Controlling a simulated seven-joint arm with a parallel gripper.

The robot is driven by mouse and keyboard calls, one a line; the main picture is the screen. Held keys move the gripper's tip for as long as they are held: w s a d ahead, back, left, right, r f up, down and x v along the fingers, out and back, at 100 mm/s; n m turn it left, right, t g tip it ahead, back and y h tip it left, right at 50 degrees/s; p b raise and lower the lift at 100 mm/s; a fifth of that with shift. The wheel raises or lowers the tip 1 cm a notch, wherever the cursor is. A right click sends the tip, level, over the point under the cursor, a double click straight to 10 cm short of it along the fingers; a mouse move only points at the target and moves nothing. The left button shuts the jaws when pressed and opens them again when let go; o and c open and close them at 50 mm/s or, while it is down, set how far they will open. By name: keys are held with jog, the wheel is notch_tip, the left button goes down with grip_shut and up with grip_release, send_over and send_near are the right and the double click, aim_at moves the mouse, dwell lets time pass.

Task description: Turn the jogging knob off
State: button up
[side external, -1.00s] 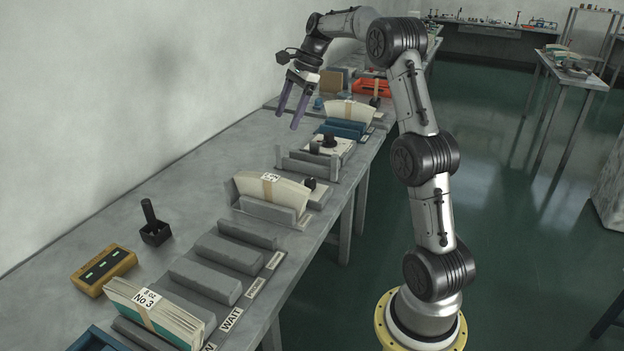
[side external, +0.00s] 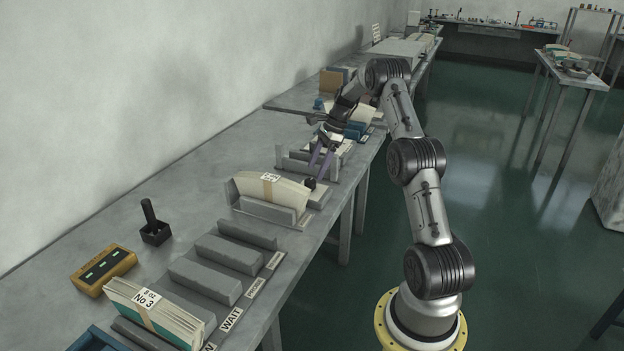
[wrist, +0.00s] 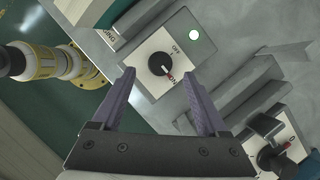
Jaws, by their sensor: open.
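A round black knob (wrist: 161,64) sits on a pale plate (wrist: 146,78) marked OFF and ON in the wrist view. Its pale pointer is turned toward the ON mark. No label naming this knob is readable. My gripper (wrist: 158,74) is open and empty, with its purple fingers on either side of the knob in that view. I cannot tell whether they touch it. In the side view my gripper (side external: 317,168) points down just above a black knob (side external: 310,183) beside a banded paper stack (side external: 272,190).
A second black control (wrist: 270,126) shows at the wrist view's lower right. Grey rails (side external: 230,252), a yellow box with green displays (side external: 103,268) and a black stamp-like tool (side external: 153,224) lie nearer along the bench. The bench by the wall (side external: 190,175) is clear.

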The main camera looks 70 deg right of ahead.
aim_at(311, 181)
jog(key=shift+x, duration=2.4)
grip_shut()
